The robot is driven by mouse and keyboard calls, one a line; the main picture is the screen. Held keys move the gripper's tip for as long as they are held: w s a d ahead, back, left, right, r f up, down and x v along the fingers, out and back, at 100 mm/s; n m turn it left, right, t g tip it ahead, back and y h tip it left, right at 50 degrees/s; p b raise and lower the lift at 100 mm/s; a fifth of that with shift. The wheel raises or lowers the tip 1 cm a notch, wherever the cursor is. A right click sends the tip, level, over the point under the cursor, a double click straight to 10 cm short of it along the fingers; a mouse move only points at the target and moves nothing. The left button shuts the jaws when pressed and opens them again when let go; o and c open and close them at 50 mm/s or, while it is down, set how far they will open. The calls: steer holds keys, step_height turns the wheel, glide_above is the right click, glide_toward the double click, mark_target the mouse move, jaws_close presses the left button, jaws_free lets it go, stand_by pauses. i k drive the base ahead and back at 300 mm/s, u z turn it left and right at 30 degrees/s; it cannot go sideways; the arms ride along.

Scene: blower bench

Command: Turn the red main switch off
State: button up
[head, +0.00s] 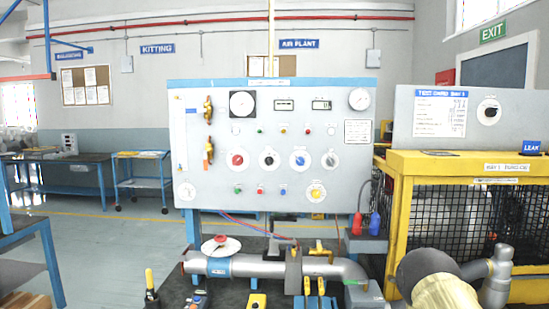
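A red rotary knob (237,160) on a white round dial sits at the left end of the row of knobs on the grey panel (220,130). It is the only large red knob I see on the panel, but its label is too small to read. Its pointer position is too small to tell. My gripper is not clearly in view. A grey and cream rounded part at the lower right looks like my own arm, well apart from the red knob.
Beside the red knob are a black knob (269,158), a blue knob (299,158) and a grey knob (330,160). Below stands a grey pipe (265,269) with a red-centred handwheel (221,245). A yellow mesh cage (450,167) stands at right. Space before the panel face looks clear.

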mark_target(238, 160)
steer(key=z, duration=0.05)
steer(key=k, duration=1.05)
steer(key=u, duration=1.1)
steer(key=i, duration=1.6)
steer(key=z, duration=0.5)
